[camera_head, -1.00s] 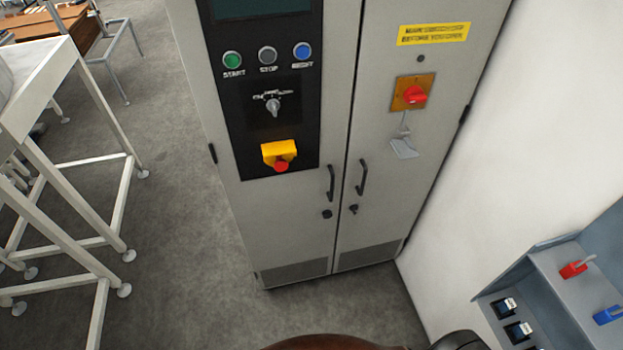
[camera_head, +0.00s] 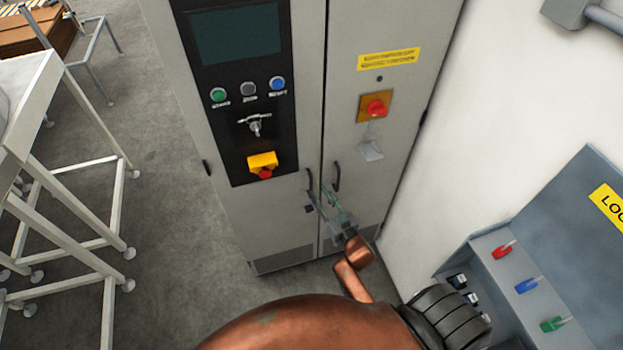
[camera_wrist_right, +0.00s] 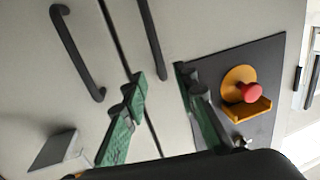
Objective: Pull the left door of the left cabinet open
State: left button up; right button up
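The left door (camera_head: 240,215) of the grey cabinet appears closed, with a dark bar handle (camera_head: 310,185) by the central seam. My right gripper (camera_head: 324,192) is in front of the handles, with its fingers apart. In the right wrist view, its green-padded fingers (camera_wrist_right: 160,80) are open and nothing is between the pads. The left door's handle (camera_wrist_right: 152,40) is just beyond the fingertips, in line with the gap. I cannot tell whether they touch. The right door's handle (camera_wrist_right: 78,55) lies to the left there. My left gripper is out of view.
The left door carries a control panel with a yellow-and-red stop button (camera_head: 262,165). The right door has a red rotary switch (camera_head: 376,107) and a padlock-like hasp (camera_head: 371,150). A blue-grey lockout box (camera_head: 560,230) stands at right. A white metal frame (camera_head: 75,238) is at left.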

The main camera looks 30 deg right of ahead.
aim_at(311, 182)
jog(key=w, duration=0.7)
jog(key=shift+w+d+f, duration=0.1)
jog(key=shift+w, duration=0.1)
jog(key=shift+c, duration=0.5)
grip_shut()
